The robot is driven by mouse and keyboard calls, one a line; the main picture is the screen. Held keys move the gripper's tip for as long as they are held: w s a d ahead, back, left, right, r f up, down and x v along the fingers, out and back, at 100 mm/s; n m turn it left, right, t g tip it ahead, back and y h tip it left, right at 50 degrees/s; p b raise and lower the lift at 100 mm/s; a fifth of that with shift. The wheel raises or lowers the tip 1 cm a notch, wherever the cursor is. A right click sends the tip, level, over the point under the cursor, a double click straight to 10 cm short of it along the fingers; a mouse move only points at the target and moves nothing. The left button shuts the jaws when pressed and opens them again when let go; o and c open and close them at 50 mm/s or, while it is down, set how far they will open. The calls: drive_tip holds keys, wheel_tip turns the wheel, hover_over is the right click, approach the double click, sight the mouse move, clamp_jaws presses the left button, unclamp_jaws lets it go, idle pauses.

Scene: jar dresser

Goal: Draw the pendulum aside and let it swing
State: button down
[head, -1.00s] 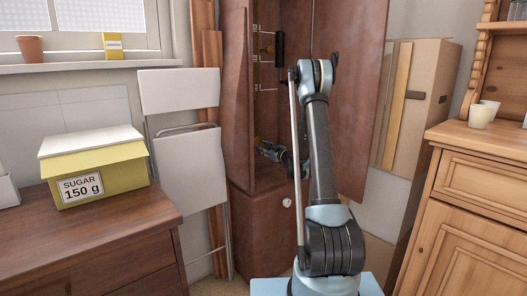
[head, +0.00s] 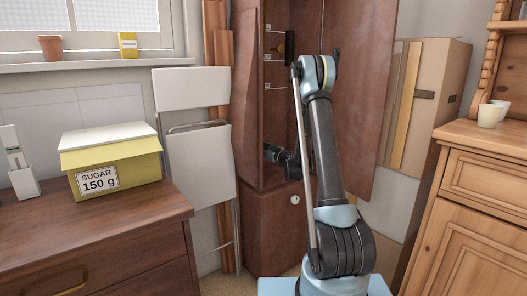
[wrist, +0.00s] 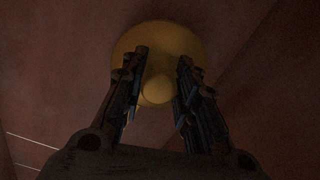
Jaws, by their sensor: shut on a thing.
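The pendulum's round brass bob (wrist: 160,35) fills the upper middle of the wrist view, with a small rounded knob (wrist: 157,88) on its face. The fingers of my gripper (wrist: 162,62) stand on both sides of the knob, shut on it. In the head view my gripper (head: 270,152) reaches into the tall reddish-brown case (head: 248,150), low down and close to its left front edge. The bob is hidden there behind that edge. The pendulum's rod cannot be made out. The wrist view is dark, so finger contact is hard to see.
The case's door (head: 358,110) hangs open to the right of my arm. A dark cylinder (head: 290,45) hangs high in the case. A folded chair (head: 200,165) stands left, beside a dresser with a sugar box (head: 112,165). A cardboard box (head: 435,105) and pine cabinet (head: 475,190) stand right.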

drive_tip(key=c, duration=1.2)
unclamp_jaws()
drive_tip(key=shift+c, duration=0.2)
